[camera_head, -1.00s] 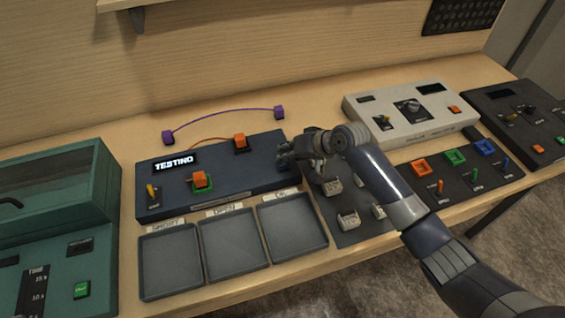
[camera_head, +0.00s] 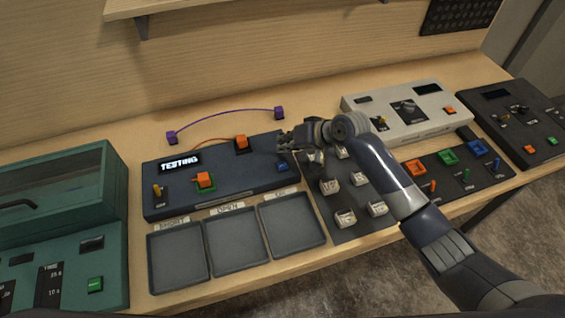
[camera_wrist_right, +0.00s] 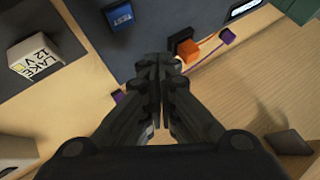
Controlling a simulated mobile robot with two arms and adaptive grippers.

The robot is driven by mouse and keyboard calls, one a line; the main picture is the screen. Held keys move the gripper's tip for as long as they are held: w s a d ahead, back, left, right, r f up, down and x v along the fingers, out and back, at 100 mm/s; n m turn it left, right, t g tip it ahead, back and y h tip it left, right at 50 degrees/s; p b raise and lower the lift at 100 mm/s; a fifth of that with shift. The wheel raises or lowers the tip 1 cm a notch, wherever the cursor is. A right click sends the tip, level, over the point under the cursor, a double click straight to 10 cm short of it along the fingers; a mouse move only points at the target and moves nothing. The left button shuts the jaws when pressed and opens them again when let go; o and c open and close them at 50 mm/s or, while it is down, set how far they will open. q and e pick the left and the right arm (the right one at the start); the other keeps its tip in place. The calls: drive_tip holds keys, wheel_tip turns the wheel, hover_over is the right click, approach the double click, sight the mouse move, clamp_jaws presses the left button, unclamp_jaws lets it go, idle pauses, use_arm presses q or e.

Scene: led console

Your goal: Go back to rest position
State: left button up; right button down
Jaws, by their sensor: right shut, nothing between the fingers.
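My right gripper (camera_head: 290,142) is shut and empty above the back right corner of the dark test console (camera_head: 225,195). In the right wrist view its fingers (camera_wrist_right: 158,75) are together, with nothing between them. The console's display reads "TESTING". An orange connector (camera_head: 205,180) sits on the green-framed socket, and another orange connector (camera_head: 241,142) sits at the back edge; it also shows in the right wrist view (camera_wrist_right: 188,50). A blue button or block (camera_head: 284,166) is at the console's right; it also shows in the right wrist view (camera_wrist_right: 119,15). My left gripper is not in view.
Three grey trays (camera_head: 205,222) lie in front of the console. A purple cable (camera_head: 225,116) lies behind it. A dark board with white blocks (camera_head: 330,186) is to the right, a white device (camera_head: 400,135) behind it, and a teal cabinet (camera_head: 125,240) at the left.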

idle(0.6)
